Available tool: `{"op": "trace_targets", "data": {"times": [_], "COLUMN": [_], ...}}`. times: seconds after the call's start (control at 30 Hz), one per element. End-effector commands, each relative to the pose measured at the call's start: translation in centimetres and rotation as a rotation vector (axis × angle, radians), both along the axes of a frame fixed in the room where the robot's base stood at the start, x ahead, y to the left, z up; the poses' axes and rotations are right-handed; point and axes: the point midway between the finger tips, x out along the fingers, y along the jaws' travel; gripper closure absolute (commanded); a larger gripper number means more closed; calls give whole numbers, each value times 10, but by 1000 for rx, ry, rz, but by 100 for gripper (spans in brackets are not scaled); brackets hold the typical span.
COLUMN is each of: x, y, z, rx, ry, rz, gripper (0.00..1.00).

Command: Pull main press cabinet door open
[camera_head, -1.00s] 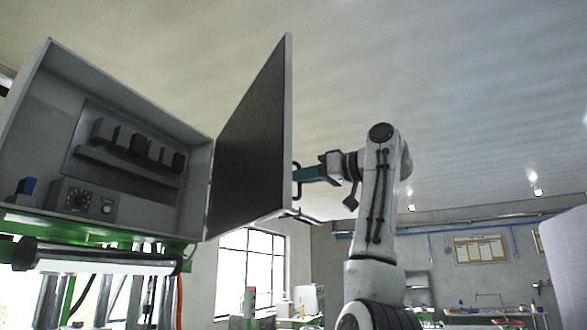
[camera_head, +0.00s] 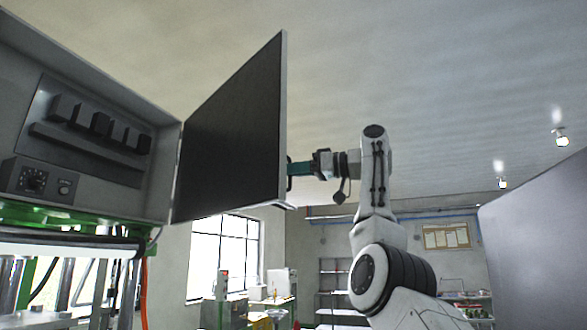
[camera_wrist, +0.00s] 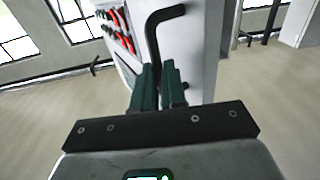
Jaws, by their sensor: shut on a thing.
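The main press cabinet (camera_head: 165,150) stands at the left of the head view, with its inside showing. Its door (camera_head: 235,130) stands wide open, hinged at the cabinet's right edge, with its dark inner face toward the camera. In the wrist view the door's outer face (camera_wrist: 200,45) is light, with a black bar handle (camera_wrist: 153,40). My gripper (camera_wrist: 158,75) has green fingers shut on the handle. In the head view my gripper (camera_head: 300,168) reaches the door's outer side from the right, and the door hides most of the handle.
Inside the cabinet are a row of dark blocks (camera_head: 100,125) and a control box with dials (camera_head: 42,180). A large grey panel (camera_head: 540,230) stands at the right. Shelves (camera_head: 335,280) and a window (camera_head: 222,255) are in the background. Open floor (camera_wrist: 50,125) shows in the wrist view.

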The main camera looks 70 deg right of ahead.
Motion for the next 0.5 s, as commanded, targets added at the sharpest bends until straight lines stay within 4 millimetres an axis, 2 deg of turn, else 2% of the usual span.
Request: {"op": "trace_targets", "data": {"times": [0.03, 0.4, 0.43, 0.5], "x": [7, 8, 8, 7], "y": [-4, -4, -4, -4], "z": [-9, -9, -9, -9], "rx": [15, 15, 15, 15], "ry": [16, 16, 16, 15], "rz": [5, 6, 6, 6], "gripper": [100, 100, 88, 81]}}
